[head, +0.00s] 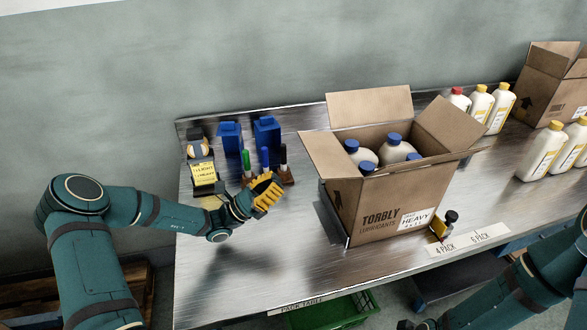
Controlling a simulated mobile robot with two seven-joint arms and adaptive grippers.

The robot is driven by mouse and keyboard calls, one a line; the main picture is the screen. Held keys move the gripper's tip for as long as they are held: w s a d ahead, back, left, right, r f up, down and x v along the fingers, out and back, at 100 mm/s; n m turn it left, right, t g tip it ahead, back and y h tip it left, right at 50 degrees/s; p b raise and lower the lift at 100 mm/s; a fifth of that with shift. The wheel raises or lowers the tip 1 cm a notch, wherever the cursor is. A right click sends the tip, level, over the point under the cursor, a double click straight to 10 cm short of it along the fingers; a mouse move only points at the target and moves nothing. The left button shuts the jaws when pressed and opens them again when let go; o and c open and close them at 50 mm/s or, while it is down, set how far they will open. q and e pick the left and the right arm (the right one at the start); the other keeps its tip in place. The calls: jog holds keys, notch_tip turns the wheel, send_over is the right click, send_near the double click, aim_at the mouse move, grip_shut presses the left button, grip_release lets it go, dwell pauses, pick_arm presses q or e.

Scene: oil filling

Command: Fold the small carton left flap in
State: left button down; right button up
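The small carton (375,212) stands on the metal table in the head view, with blue-capped bottles (397,148) inside. Its left flap (322,155) is folded outward and slopes toward my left gripper. The back flap (370,106) stands up and the right flap (447,125) leans outward. My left gripper (268,190), with yellow fingers, is left of the carton, apart from it and below the left flap in the picture. Its fingers overlap, so its opening is unclear. My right arm enters at the lower right; its gripper's fingers do not show.
A rack with markers (265,160) and blue containers (268,134) is behind my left gripper. A yellow note (204,173) stands at left. A small black-and-yellow item (443,226) is by the carton's right front. White bottles (543,150) and another carton (550,85) stand at right.

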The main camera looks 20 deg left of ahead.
aim_at(318, 153)
pick_arm(q)
jog(key=b+x, duration=0.1)
jog(key=x, duration=0.8)
jog(key=shift+w+d+r, duration=0.1)
jog(key=shift+d+r, duration=0.05)
jog(key=shift+d, duration=0.15)
